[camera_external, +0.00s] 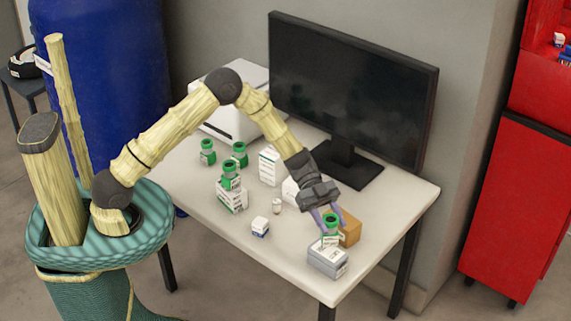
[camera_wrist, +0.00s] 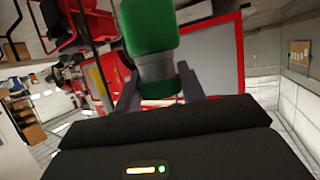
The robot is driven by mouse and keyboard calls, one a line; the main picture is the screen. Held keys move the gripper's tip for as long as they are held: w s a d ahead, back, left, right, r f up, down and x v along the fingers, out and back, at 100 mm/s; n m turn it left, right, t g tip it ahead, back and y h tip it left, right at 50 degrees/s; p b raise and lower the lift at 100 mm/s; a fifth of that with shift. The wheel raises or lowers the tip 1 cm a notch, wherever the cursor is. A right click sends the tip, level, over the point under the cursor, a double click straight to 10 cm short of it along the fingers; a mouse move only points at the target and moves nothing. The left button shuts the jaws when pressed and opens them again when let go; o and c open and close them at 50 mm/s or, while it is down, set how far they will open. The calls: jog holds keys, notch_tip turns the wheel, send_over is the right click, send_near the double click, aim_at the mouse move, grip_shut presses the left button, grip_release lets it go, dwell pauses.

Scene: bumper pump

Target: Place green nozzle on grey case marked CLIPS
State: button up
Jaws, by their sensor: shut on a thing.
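My gripper (camera_external: 329,215) points down over the front right corner of the white table and is shut on a green nozzle (camera_external: 331,229). The wrist view shows the green nozzle (camera_wrist: 149,40) between the two fingers, with a pale band around its middle. The grey case (camera_external: 327,263) lies on the table right below the nozzle. The nozzle's lower end is at the case's top; I cannot tell if they touch. The lettering on the case is too small to read.
Other green nozzles (camera_external: 207,150) stand farther back, one on a white box (camera_external: 232,197). A brown box (camera_external: 349,228) is close to the right of my gripper. A small white-blue box (camera_external: 260,227), a small bottle (camera_external: 277,206) and a monitor (camera_external: 345,90) also stand on the table (camera_external: 285,270).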

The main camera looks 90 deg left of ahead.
aim_at(332, 234)
jog(key=shift+f, duration=1.8)
jog(key=shift+f, duration=0.15)
jog(key=o, duration=1.1)
jog(key=shift+o, duration=0.2)
